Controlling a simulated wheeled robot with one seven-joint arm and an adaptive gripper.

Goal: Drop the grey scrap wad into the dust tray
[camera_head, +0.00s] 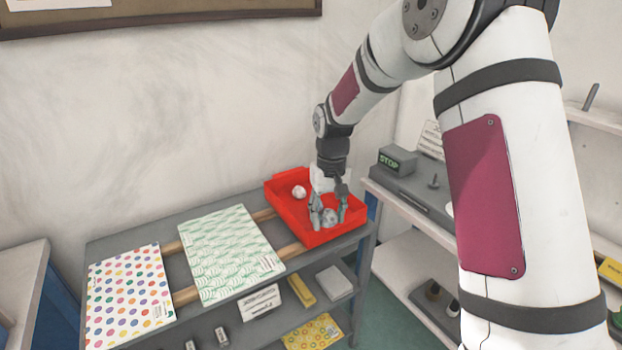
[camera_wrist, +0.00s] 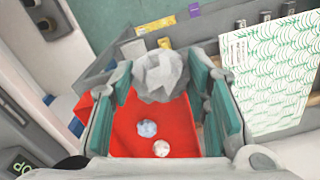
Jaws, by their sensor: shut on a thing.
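The grey scrap wad (camera_wrist: 160,77) is crumpled and sits between the finger pads of my gripper (camera_wrist: 166,92) in the wrist view. In the head view the wad (camera_head: 330,216) shows low between the fingertips of my gripper (camera_head: 328,213). My gripper is shut on it and points down over the red dust tray (camera_head: 283,207). The tray also shows behind the wad in the wrist view (camera_wrist: 183,117). I cannot tell the exact height of the wad above the tray floor.
A white wad (camera_head: 299,192) lies in the tray; the wrist view shows it beside a bluish wad (camera_wrist: 147,128). A green-patterned sheet (camera_head: 228,252) and a dotted sheet (camera_head: 130,298) lie left of the tray. A shelf with a STOP box (camera_head: 397,161) stands at right.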

